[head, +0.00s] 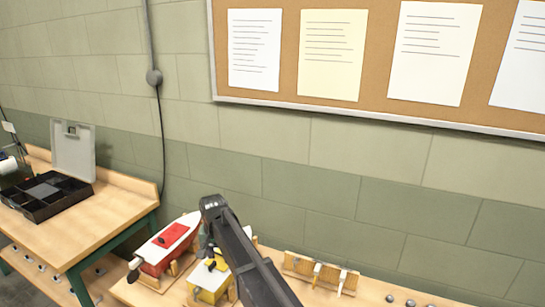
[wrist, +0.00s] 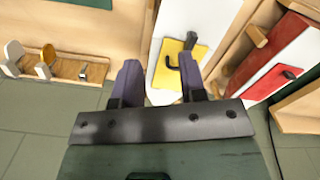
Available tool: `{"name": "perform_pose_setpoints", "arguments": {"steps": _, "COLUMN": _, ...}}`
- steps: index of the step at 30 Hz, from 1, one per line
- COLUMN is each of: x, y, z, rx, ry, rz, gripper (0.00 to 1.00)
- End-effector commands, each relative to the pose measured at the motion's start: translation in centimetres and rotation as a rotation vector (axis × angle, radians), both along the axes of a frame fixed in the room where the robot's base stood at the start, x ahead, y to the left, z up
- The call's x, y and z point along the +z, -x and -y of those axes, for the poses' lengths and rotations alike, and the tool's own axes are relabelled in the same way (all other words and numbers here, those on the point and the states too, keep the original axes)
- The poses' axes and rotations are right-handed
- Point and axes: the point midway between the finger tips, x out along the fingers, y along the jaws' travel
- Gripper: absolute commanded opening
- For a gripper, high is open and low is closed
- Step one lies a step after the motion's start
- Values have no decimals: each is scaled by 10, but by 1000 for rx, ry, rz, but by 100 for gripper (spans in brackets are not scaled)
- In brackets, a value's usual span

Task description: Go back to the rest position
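My gripper (wrist: 160,75) shows in the wrist view with its two dark purple fingers apart and nothing between them. It points at a white and yellow boat (wrist: 178,72) with a black hook-shaped fitting on its deck; the gap between fingertips and boat is hard to judge. In the head view my dark arm reaches over the bench, and the boat's yellow part (head: 208,282) shows beside it. The gripper's fingers are mostly hidden there by the arm.
A red and white boat (head: 168,245) sits in a wooden cradle to the left; it also shows in the wrist view (wrist: 270,62). A wooden rack (head: 318,272) stands to the right. An open black case (head: 45,205) lies on another bench. The wall and pinboard (head: 388,113) are behind.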

Motion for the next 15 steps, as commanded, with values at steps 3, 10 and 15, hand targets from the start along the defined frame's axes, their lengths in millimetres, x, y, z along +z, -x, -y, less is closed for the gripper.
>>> {"name": "perform_pose_setpoints", "arguments": {"steps": 3, "x": -3, "y": 68, "z": 117, "rx": 126, "ry": 1, "rz": 0, "gripper": 38}}
{"name": "perform_pose_setpoints", "arguments": {"steps": 10, "x": -7, "y": 187, "z": 299, "rx": 152, "ry": 1, "rz": 0, "gripper": 38}}
{"name": "perform_pose_setpoints", "arguments": {"steps": 15, "x": -9, "y": 234, "z": 372, "rx": 4, "ry": 1, "rz": 0, "gripper": 38}}
